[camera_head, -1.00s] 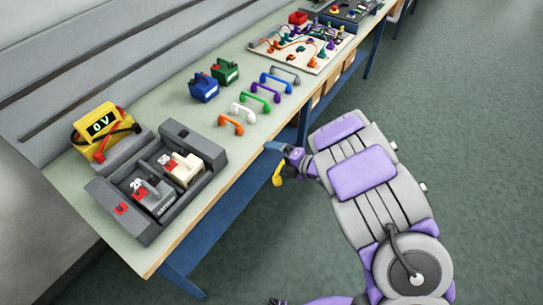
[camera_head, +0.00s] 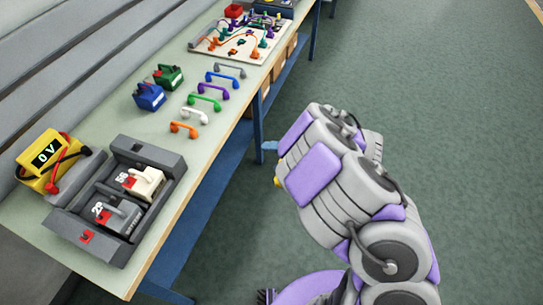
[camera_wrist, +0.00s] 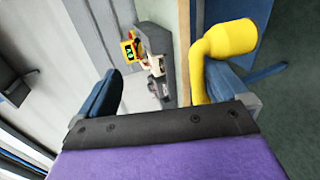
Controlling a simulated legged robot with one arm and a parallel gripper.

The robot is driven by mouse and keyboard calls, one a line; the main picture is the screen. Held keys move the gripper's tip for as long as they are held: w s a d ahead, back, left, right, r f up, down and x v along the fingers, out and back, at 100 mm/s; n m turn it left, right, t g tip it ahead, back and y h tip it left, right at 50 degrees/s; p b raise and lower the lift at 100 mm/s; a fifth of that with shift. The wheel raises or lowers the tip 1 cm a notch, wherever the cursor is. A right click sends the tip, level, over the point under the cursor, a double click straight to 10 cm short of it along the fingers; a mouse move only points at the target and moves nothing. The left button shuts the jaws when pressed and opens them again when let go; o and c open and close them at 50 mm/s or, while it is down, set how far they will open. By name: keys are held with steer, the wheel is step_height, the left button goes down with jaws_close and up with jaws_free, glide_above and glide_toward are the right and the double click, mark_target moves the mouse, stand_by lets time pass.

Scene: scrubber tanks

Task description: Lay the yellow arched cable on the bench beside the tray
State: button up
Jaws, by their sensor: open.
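The yellow arched cable (camera_wrist: 225,42) shows large at the right finger of my gripper (camera_wrist: 165,80) in the wrist view. One thick end overlaps that finger; I cannot tell how it hangs there. The jaws are wide apart, and the left finger is clear of the cable. In the head view my gripper (camera_head: 269,147) is past the bench's front edge, mostly hidden by my arm, with only a speck of yellow below it. The grey tray (camera_head: 150,153) sits on the bench (camera_head: 115,120) and holds two labelled blocks. The tray also shows small in the wrist view (camera_wrist: 167,62).
A yellow meter (camera_head: 45,160) stands left of the tray. A row of arched cables, with the orange one (camera_head: 184,129) nearest the tray, lies behind it. Blue (camera_head: 149,96) and green (camera_head: 168,76) blocks and a wired board (camera_head: 240,40) are farther back. Bare bench lies along the front edge.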

steer(key=shift+c, duration=0.2)
jaws_close()
stand_by(0.7)
